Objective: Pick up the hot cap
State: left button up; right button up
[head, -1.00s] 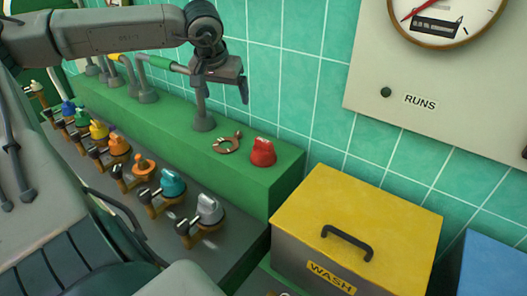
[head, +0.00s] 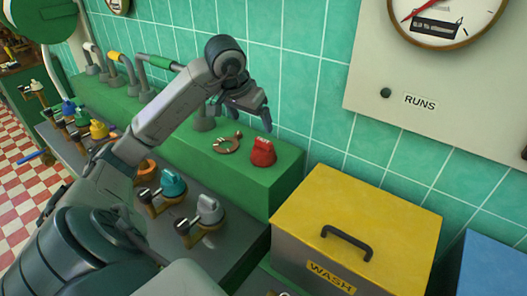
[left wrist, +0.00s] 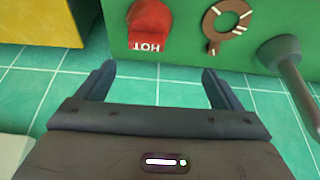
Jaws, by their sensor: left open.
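The hot cap is a red cap (head: 263,153) standing on the right end of the green ledge (head: 230,178). In the left wrist view the red cap (left wrist: 148,22) shows the word HOT upside down. My left gripper (head: 268,122) is just above and behind the cap, tilted down toward it. In the left wrist view its two fingers (left wrist: 157,88) are spread apart with nothing between them, and the cap lies beyond them, apart from both. My right gripper is not in view.
A copper ring (head: 227,145) lies left of the cap, near a grey post (head: 203,120). A yellow-topped WASH box (head: 355,215) with a black handle stands to the right. Several coloured valves, including a teal one (head: 173,183), line the lower counter. A tiled wall is close behind.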

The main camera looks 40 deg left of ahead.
aim_at(264, 140)
pick_arm(q)
jog(key=shift+m, duration=0.3)
jog(key=w+f+b, duration=0.1)
jog(key=d+f+b, duration=0.1)
jog(key=f, duration=0.1)
jog(key=w+f+b, duration=0.1)
jog(key=f, duration=0.1)
jog(key=shift+w+d+f, duration=0.15)
jog(key=shift+w+d, duration=0.15)
jog(key=shift+b+x, duration=0.45)
jog(key=shift+x, duration=0.3)
jog(key=shift+f+p, duration=0.35)
jog(key=shift+f, duration=0.05)
jog(key=shift+p+x, duration=0.35)
jog(key=shift+x, duration=0.7)
jog(key=shift+f, duration=0.35)
jog(key=shift+w+f, duration=0.1)
jog(key=shift+w, duration=0.05)
jog(key=c, duration=1)
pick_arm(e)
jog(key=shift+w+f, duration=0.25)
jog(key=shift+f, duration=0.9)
pick_arm(q)
jog(key=shift+c, duration=0.2)
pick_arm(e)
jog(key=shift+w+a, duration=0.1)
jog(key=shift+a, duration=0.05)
